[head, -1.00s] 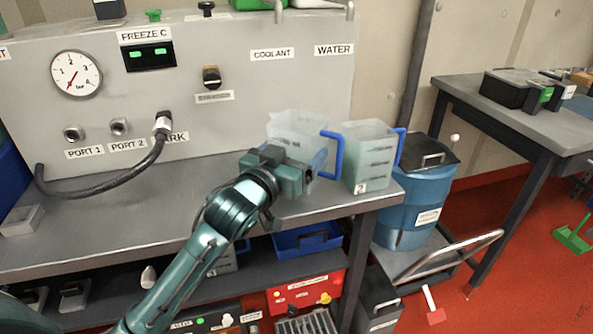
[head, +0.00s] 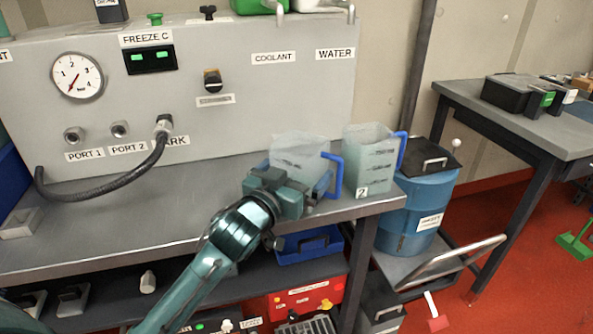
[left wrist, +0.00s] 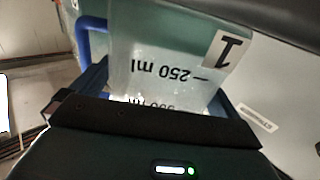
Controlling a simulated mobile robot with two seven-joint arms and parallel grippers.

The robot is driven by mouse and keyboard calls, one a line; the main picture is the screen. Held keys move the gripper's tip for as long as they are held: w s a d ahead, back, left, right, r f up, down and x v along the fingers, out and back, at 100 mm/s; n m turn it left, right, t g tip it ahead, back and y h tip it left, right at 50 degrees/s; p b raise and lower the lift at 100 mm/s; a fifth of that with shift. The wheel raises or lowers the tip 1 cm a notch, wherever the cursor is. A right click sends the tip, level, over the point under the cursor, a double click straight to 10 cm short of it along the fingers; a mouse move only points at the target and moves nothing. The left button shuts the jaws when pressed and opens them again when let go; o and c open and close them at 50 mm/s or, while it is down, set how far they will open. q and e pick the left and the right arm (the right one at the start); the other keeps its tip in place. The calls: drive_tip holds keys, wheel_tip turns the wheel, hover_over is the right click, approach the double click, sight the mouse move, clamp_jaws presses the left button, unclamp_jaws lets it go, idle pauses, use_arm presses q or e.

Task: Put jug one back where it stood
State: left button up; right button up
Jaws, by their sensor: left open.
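Jug one (head: 298,152) is a translucent jug with a blue handle (head: 338,176). It appears to stand on the grey bench near its front edge, left of jug two (head: 368,158), which carries a "2" label. My left gripper (head: 312,190) is open at the near side of jug one, low on it, and hides its lower part. In the left wrist view jug one (left wrist: 165,65) fills the space ahead of the gripper, with its "1" label and 250 ml mark showing upside down. Whether the fingers touch it I cannot tell. My right gripper is not in view.
A panel (head: 230,120) with gauge, ports and a black hose (head: 125,182) stands behind the bench. A blue drum (head: 418,210) stands on a trolley right of the bench. The bench top left of jug one is mostly clear.

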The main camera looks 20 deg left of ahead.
use_arm(q)
drive_tip(key=shift+r, duration=0.25)
drive_tip(key=s+a, duration=0.2)
drive_tip(key=s, duration=0.9)
drive_tip(key=shift+s, duration=0.4)
drive_tip(key=shift+a+f, duration=0.1)
